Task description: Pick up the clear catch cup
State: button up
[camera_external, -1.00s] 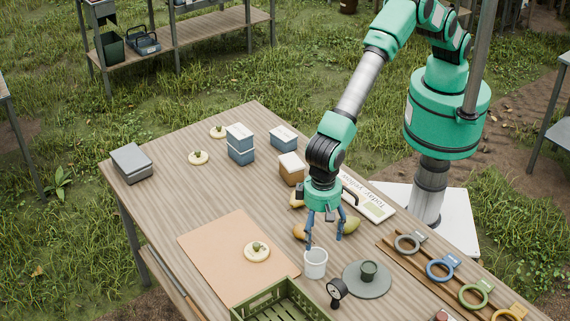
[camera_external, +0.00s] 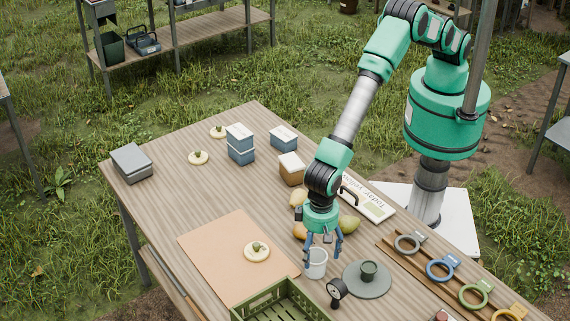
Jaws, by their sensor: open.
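The clear catch cup (camera_external: 316,266) looks whitish and stands upright on the wooden table, between the green crate and the grey round plate. My gripper (camera_external: 322,258) points down over the cup, its blue fingers open and spread. One finger shows at the cup's left rim and the other at its right. I cannot tell whether either finger touches the cup.
The green crate (camera_external: 262,307) is in front left of the cup. A small black dial gauge (camera_external: 337,290) stands close in front right. Several pears (camera_external: 349,224) lie behind my gripper. A tan mat (camera_external: 215,245) lies left.

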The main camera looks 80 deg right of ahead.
jog(key=shift+f, duration=0.25)
jog(key=shift+w+d+f, duration=0.1)
jog(key=shift+f, duration=1.2)
jog(key=shift+w+f, duration=0.1)
jog(key=shift+f, duration=1.2)
jog(key=c, duration=1.2)
